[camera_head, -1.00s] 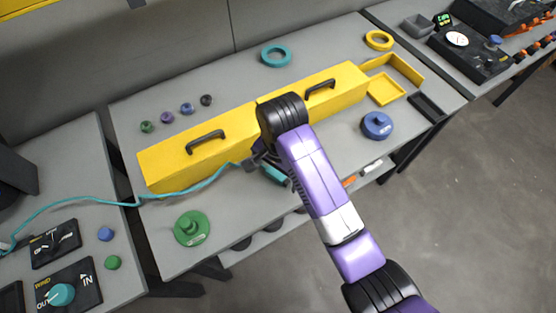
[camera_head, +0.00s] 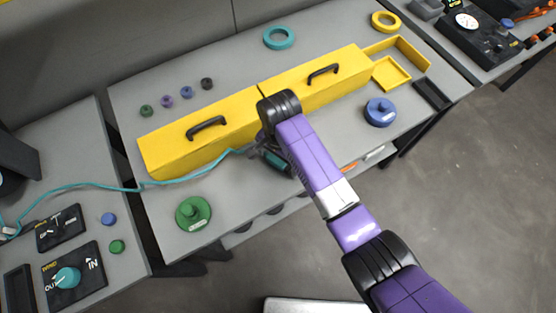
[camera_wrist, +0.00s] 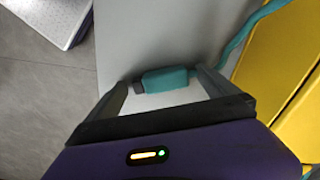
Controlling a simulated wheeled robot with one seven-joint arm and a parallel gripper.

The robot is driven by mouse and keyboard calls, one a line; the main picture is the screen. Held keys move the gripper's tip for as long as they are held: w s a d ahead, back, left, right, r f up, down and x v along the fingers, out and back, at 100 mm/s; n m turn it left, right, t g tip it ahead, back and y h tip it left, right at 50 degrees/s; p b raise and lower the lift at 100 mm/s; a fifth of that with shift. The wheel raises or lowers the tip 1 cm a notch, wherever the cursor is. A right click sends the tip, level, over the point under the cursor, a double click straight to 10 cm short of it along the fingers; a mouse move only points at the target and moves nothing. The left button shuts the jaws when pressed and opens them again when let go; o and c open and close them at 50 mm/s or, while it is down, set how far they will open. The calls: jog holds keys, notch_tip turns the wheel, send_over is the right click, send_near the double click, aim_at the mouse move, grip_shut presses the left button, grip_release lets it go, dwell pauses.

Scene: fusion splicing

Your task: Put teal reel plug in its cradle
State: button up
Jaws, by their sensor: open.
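The teal reel plug (camera_wrist: 165,80) lies on the grey bench top in the wrist view, with a dark tip at its left end. My gripper (camera_wrist: 163,82) is open, with one finger at each end of the plug; I cannot tell whether they touch it. In the head view the teal plug (camera_head: 277,162) shows partly below my gripper (camera_head: 262,150), in front of the yellow box. A teal cable (camera_head: 150,184) runs left from near my gripper along the box front. I cannot make out which thing is the plug's cradle.
The long yellow box (camera_head: 255,108) with two black handles stands just behind my gripper. A green reel (camera_head: 193,213) is to the left and a blue reel (camera_head: 380,112) to the right. A teal ring (camera_head: 279,37) lies behind the box.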

jog(key=c, duration=1.7)
jog(key=shift+c, duration=0.2)
jog(key=shift+r, duration=0.15)
notch_tip(320, 180, up, 11)
notch_tip(320, 180, up, 9)
jog(key=p, duration=0.5)
send_over(279, 160)
